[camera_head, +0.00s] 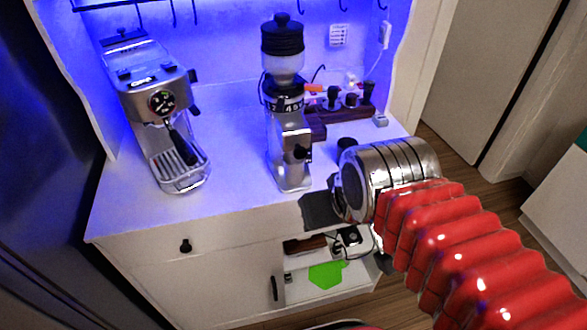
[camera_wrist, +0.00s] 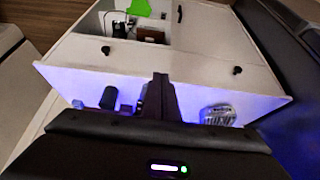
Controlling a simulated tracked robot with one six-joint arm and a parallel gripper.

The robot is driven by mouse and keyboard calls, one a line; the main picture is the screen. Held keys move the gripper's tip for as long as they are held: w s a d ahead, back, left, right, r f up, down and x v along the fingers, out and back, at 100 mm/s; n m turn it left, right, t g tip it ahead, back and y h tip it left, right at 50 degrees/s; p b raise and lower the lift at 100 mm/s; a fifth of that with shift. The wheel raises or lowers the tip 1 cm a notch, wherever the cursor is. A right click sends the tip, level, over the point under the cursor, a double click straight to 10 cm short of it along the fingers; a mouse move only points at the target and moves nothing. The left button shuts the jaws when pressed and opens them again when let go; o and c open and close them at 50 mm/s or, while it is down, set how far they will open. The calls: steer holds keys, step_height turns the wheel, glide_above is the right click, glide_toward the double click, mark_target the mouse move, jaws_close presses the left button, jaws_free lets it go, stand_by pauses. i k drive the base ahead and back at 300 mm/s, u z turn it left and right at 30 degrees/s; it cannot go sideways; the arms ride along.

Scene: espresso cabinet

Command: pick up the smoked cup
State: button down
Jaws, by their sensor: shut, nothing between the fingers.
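A small dark cup, which looks like the smoked cup (camera_head: 346,143), stands on the white countertop to the right of the coffee grinder. My wrist partly hides it in the head view. What looks like the same dark cup (camera_wrist: 108,97) is left of my fingers in the wrist view. My gripper (camera_wrist: 161,77) is shut and empty, its fingers together over the counter and apart from the cup.
A tall grinder (camera_head: 290,130) stands mid-counter, close to my wrist. An espresso machine (camera_head: 160,110) stands at the left. A dark wooden stand (camera_head: 345,112) with small tools is at the back right. The counter between the machine and grinder is clear. A shelf below holds a green item (camera_head: 327,275).

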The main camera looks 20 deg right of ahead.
mark_target(294, 169)
steer(key=u, duration=2.9)
steer(key=k, duration=0.6)
steer(key=u, duration=0.25)
